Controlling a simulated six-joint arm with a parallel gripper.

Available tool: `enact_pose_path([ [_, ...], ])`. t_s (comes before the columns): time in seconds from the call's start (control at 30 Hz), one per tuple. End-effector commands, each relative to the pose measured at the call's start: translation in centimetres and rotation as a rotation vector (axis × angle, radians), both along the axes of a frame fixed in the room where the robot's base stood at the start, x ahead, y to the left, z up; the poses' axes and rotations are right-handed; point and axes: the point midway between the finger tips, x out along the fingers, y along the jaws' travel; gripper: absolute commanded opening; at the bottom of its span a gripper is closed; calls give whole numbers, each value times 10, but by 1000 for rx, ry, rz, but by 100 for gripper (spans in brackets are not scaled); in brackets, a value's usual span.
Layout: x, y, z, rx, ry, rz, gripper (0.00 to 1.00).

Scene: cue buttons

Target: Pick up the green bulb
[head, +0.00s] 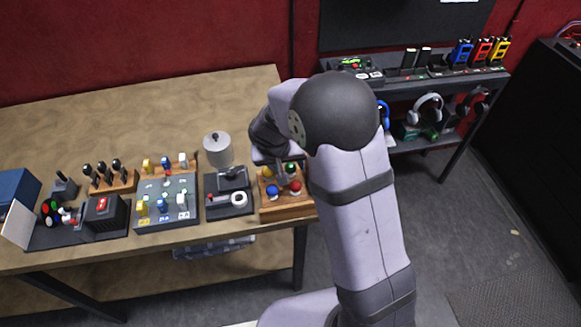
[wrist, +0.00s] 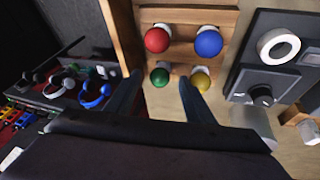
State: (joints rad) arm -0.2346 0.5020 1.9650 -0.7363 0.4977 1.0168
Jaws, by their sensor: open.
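The green bulb (wrist: 160,77) sits in a wooden holder (wrist: 178,17) in the wrist view, with a red bulb (wrist: 157,40), a blue bulb (wrist: 208,42) and a yellow bulb (wrist: 201,78). My gripper (wrist: 160,79) is open, one finger on each side of the green bulb in the picture. The right finger lies between the green and yellow bulbs. I cannot tell how far above the bulb the fingertips are. In the head view the green bulb (head: 290,167) is partly hidden by my gripper (head: 281,178) over the holder (head: 287,208).
The holder stands at the right end of the wooden table (head: 120,110). Switch panels (head: 165,200) stand farther left. A shelf with headphones (head: 427,110) stands at the back right.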

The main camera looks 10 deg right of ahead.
Motion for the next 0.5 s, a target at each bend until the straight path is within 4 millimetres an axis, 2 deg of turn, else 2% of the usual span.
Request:
enact_pose_path([
  [0.2, 6, -4, -15, 0, 0, 0, 49],
  [0.47, 7, -5, -17, 1, -1, 0, 49],
  [0.5, 7, -5, -17, 1, -1, 0, 44],
])
